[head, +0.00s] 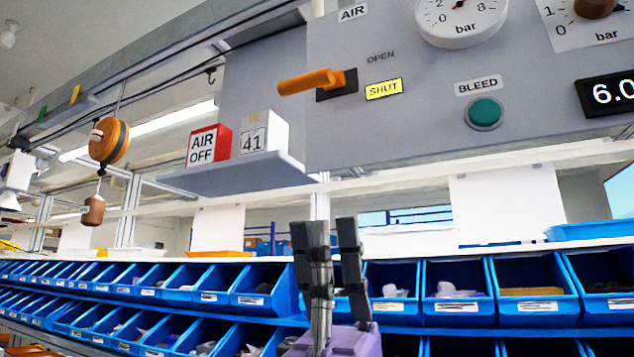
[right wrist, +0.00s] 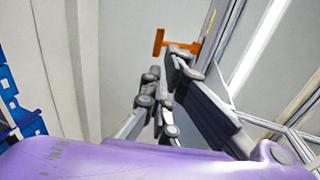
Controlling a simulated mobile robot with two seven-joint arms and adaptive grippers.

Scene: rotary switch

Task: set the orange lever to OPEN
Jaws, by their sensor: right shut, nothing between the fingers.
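The orange lever (head: 308,82) sits on the grey panel (head: 420,130), its handle pointing left from a dark pivot. In the right wrist view, an orange T-shaped piece, seemingly the lever (right wrist: 158,42), shows beyond the fingers (right wrist: 165,65), partly hidden by one finger. My left gripper is not in view.
A green BLEED button (head: 485,113), gauge (head: 461,15) and dark display (head: 610,94) share the panel. A shelf (head: 240,172) at its left holds a red AIR OFF block (head: 207,146) and a white 41 block (head: 264,132). Blue bins (head: 458,295) line the lower area.

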